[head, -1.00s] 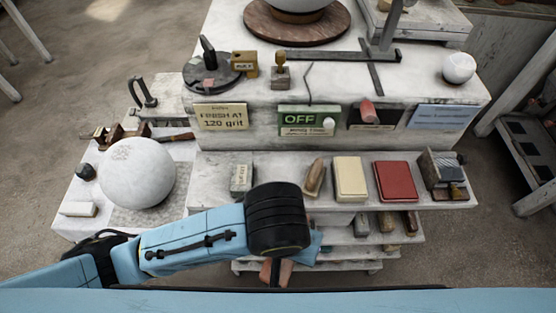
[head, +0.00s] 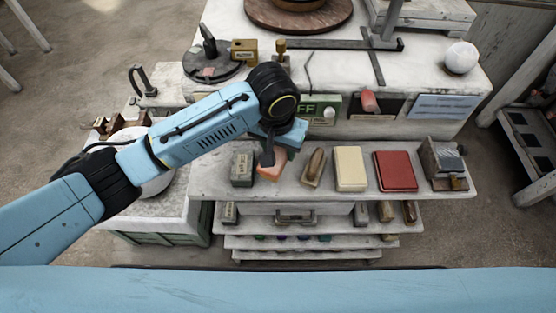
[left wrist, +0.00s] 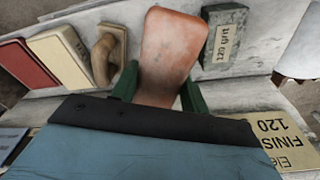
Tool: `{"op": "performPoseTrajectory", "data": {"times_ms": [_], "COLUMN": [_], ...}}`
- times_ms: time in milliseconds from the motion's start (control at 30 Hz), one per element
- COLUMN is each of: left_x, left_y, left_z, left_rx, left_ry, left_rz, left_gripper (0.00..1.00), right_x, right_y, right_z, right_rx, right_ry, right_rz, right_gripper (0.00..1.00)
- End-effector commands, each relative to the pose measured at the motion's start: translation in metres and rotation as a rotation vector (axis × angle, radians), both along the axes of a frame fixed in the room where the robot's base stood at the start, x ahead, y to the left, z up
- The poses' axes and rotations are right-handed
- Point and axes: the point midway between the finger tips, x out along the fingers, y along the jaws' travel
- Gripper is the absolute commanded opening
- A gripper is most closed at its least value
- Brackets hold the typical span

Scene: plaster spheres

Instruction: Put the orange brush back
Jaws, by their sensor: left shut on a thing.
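The orange brush (head: 270,167) is in my left gripper (head: 268,150), at the front shelf (head: 330,188), in the space between a grey grit block (head: 242,169) and a wooden-handled tool (head: 313,167). In the left wrist view the orange brush (left wrist: 170,50) stands between the two dark green fingers (left wrist: 158,90), which are closed on it. The grit block (left wrist: 225,38) and the wooden-handled tool (left wrist: 107,55) flank it there. I cannot tell whether the brush touches the shelf. My right gripper is out of view.
A cream block (head: 350,168), a red block (head: 396,171) and a grey tool (head: 443,165) stand further right on the shelf. A raised worktop with signs (head: 443,107) rises behind. Lower shelves (head: 310,242) hold small items. My left arm partly covers the side table.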

Motion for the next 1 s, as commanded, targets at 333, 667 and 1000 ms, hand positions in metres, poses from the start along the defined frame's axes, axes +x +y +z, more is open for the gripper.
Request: {"op": "performPoseTrajectory", "data": {"times_ms": [333, 667, 1000], "left_x": [-0.003, 0.002, 0.001], "left_y": [0.002, 0.001, 0.002], "left_z": [-0.042, -0.064, -0.064], "left_rx": [0.005, 0.003, 0.004], "left_ry": [0.005, 0.002, 0.003], "left_rz": [0.000, 0.000, 0.000], "left_gripper": [0.15, 0.15, 0.67], "right_x": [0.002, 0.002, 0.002], "right_y": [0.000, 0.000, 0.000], "right_z": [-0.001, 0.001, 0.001], "right_rx": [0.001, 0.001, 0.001], "right_ry": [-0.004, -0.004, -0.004], "right_rz": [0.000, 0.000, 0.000], "right_gripper": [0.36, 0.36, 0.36]}}
